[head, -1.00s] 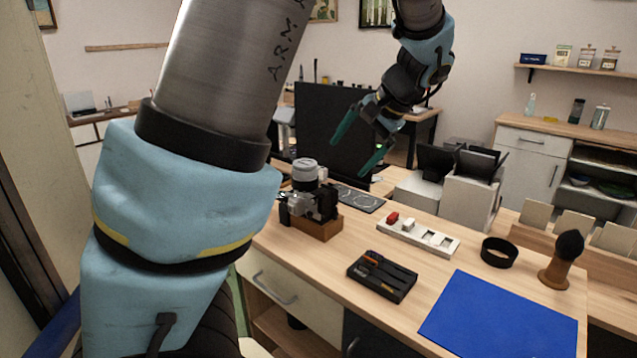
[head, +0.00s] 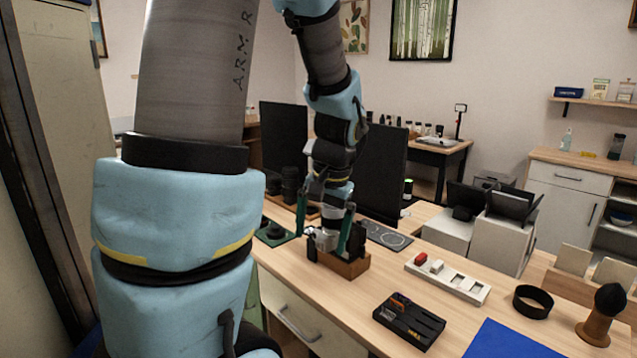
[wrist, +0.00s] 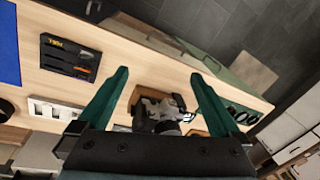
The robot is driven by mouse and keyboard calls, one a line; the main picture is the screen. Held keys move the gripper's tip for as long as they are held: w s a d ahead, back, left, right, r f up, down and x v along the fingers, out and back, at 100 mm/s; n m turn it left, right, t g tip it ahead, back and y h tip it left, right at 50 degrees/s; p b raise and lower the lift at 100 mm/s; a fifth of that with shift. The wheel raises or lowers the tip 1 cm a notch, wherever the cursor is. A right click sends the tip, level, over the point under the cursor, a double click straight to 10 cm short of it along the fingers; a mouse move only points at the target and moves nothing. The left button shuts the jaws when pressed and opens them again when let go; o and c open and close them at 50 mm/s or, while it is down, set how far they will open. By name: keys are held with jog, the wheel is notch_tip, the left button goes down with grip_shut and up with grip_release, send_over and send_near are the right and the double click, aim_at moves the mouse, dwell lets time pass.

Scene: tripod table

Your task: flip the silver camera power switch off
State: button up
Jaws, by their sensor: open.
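The silver camera (head: 325,240) sits on a small wooden block (head: 346,265) on the desk. In the head view it is partly hidden by my gripper. My gripper (head: 329,248) is open and points down, its green fingers on either side of the camera. In the wrist view the camera (wrist: 162,107) shows between the fingers of my gripper (wrist: 161,80), its lower part covered by the gripper body. The power switch is too small to make out. I cannot tell whether the fingers touch the camera.
A black tool tray (head: 409,322), a white strip with a red block (head: 448,278) and a black ring (head: 532,301) lie to the right on the desk. A dark panel (head: 382,175) stands behind the camera. A green mat (head: 275,234) with dark items lies to the left.

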jog(key=s+a+f+n+h, duration=0.1)
jog(key=s+a+f+n, duration=0.1)
jog(key=s+a, duration=0.3)
jog(key=shift+s+a+f+n+h, duration=0.3)
jog(key=shift+a+f+n+h, duration=0.1)
jog(key=shift+a+n, duration=0.65)
